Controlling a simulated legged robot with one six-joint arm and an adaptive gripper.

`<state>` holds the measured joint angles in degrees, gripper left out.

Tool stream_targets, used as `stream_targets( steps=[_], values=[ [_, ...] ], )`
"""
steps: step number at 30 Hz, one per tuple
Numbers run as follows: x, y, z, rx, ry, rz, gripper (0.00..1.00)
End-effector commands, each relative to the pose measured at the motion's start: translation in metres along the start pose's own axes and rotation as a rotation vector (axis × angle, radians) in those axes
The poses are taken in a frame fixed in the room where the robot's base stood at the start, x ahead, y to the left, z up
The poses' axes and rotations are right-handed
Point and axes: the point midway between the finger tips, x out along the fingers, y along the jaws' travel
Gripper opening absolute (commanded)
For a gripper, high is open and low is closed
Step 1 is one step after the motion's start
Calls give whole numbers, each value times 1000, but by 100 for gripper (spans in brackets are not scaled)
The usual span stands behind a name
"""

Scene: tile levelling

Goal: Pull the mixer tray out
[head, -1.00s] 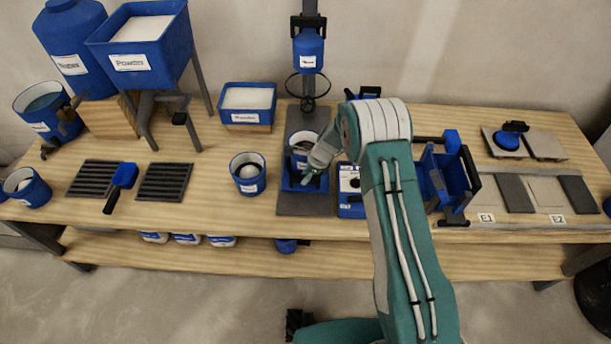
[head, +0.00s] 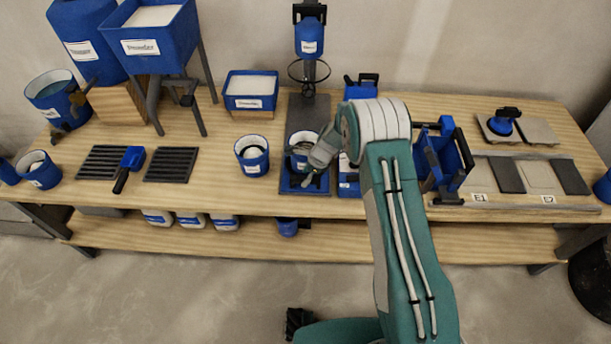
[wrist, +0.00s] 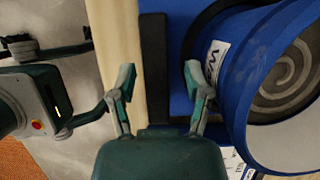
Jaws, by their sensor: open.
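The blue mixer tray (head: 288,187) lies at the front end of the dark base plate (head: 309,112), near the bench's front edge. A blue bucket (head: 293,150) with a pale inside stands on it, clear in front of the mixer (head: 309,40). My gripper (head: 318,166) is low over the tray's right side, partly hiding the tray and bucket. In the wrist view my open gripper (wrist: 160,85) has its fingers on either side of the tray's dark handle bar (wrist: 153,60), with gaps showing. The bucket (wrist: 235,85) is close beside the right finger; its inside shows a grey spiral.
Another blue bucket (head: 252,160) stands left of the tray. A blue stand (head: 440,160) and tile boards (head: 540,177) are farther right. Floor in front is clear.

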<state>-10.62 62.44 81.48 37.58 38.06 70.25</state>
Motion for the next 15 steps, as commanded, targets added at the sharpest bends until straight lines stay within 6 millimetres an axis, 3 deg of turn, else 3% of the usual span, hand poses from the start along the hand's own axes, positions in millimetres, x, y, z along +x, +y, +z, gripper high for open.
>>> stream_targets(
  steps=[10, 15],
  values=[
    [-6, -1, 0, 0, -1, -3, 66],
    [-32, -2, 1, -1, -1, -6, 66]
  ],
)
